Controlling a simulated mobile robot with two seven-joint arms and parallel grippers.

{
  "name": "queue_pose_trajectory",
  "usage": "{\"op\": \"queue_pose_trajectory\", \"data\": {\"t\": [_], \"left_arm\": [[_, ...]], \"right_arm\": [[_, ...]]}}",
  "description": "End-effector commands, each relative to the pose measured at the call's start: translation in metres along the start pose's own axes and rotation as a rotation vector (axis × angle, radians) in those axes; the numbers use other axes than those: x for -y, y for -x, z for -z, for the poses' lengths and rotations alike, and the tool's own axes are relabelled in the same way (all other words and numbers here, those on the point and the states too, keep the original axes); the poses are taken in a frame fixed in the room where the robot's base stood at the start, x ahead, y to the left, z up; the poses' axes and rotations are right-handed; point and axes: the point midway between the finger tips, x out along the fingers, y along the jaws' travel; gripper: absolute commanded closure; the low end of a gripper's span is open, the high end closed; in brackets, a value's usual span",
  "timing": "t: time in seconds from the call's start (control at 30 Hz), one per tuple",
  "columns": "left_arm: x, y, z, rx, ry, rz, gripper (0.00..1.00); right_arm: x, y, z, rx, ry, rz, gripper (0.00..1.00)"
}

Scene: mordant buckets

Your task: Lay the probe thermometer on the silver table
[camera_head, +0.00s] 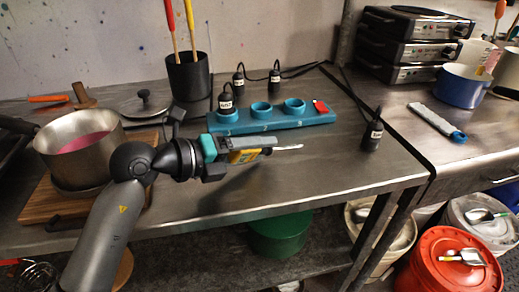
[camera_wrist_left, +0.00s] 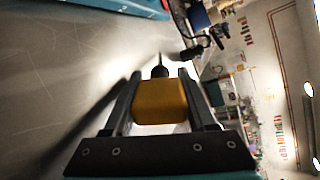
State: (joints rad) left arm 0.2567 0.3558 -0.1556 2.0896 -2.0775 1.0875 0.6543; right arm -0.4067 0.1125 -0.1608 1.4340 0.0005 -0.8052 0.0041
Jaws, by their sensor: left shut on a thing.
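The probe thermometer, with a yellow body (camera_head: 245,156) and a thin metal probe (camera_head: 288,148), is held in my left gripper (camera_head: 262,151). In the left wrist view, its yellow body (camera_wrist_left: 160,102) sits between the two shut fingers (camera_wrist_left: 160,76), and the dark probe end points away. The silver table (camera_head: 335,165) is a steel top below it. The thermometer looks roughly level and above the table near the front edge; the exact gap is hard to tell. My right gripper is not in view.
A blue rack (camera_head: 270,124) with round holders lies just behind the gripper. Small black bottles stand around it, one (camera_head: 371,134) at the right. A steel pot (camera_head: 78,150) on a wooden board (camera_head: 48,200) is at left. The table's front right is clear.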

Motion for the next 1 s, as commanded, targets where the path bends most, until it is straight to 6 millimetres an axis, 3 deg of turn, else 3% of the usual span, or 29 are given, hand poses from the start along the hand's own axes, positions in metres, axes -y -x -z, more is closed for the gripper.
{"op": "queue_pose_trajectory", "data": {"t": [0.3, 0.33, 0.63, 1.0], "left_arm": [[-0.0013, 0.0001, -0.0009, 0.001, 0.0, 0.001, 0.99], [-0.0013, 0.0001, -0.0009, 0.001, 0.0, 0.001, 0.42], [-0.0023, 0.0, -0.0005, 0.0, 0.0, -0.002, 0.08], [-0.0061, -0.0003, 0.0005, -0.003, 0.003, -0.012, 0.08]], "right_arm": [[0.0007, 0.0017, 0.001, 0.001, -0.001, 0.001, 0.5], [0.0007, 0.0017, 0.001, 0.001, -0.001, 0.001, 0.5], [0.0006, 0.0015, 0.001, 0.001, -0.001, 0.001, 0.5], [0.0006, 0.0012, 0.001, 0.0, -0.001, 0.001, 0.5]]}}
